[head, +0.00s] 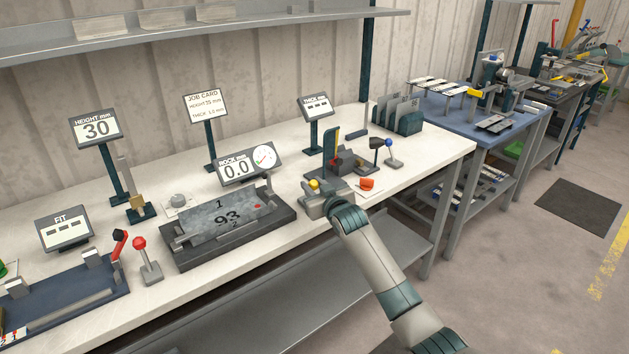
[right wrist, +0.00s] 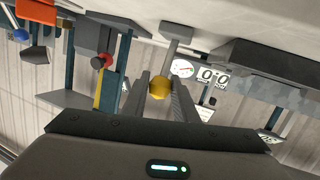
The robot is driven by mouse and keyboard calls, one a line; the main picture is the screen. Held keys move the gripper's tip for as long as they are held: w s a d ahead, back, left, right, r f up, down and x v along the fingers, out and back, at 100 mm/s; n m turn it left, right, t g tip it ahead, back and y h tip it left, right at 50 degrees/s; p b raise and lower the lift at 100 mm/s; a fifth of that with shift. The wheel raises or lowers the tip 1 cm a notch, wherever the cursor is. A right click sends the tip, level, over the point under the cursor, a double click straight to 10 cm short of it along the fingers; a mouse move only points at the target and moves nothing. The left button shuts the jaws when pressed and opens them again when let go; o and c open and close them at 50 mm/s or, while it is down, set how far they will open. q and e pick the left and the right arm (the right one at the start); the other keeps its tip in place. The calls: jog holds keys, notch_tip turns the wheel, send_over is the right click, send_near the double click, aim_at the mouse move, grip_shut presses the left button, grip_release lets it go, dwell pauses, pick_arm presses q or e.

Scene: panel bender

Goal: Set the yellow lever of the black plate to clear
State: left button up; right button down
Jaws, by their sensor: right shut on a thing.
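The yellow knob (head: 314,184) of the lever sits at my right gripper (head: 313,192), just right of the black plate (head: 190,259). In the right wrist view the yellow knob (right wrist: 159,88) lies between the two fingers, and my right gripper is shut on it. The lever's grey stem and base (right wrist: 178,38) show behind the knob there; in the head view my gripper hides them. My left gripper is not in view.
A display (head: 248,164) reading 0.0 with a dial stands behind the plate. A red-knobbed lever (head: 141,250) stands left of it. A dark press-like device (head: 340,160) and an orange piece (head: 367,184) lie right of my gripper. The bench front (head: 150,305) is clear.

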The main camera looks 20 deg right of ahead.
jog(key=shift+w+a+r+g+p, duration=0.1)
jog(key=shift+w+r+g+p, duration=0.3)
jog(key=shift+p, duration=0.6)
jog(key=shift+w+a+r+g+p, duration=0.1)
jog(key=shift+w+g+p, duration=0.15)
jog(key=shift+g+p, duration=0.55)
jog(key=shift+w+a+n+h+p, duration=0.15)
jog(key=shift+w+n+h+p, duration=0.15)
jog(key=shift+p, duration=0.5)
jog(key=shift+w+a+f+g+p, duration=0.1)
jog(key=shift+w+f+g+p, duration=0.15)
jog(key=shift+g+p, duration=0.4)
jog(key=c, duration=1.4)
grip_release()
jog(key=shift+c, duration=0.2)
jog(key=shift+s, duration=0.1)
jog(key=b+v, duration=0.3)
jog(key=v, duration=1.4)
jog(key=shift+b, duration=0.3)
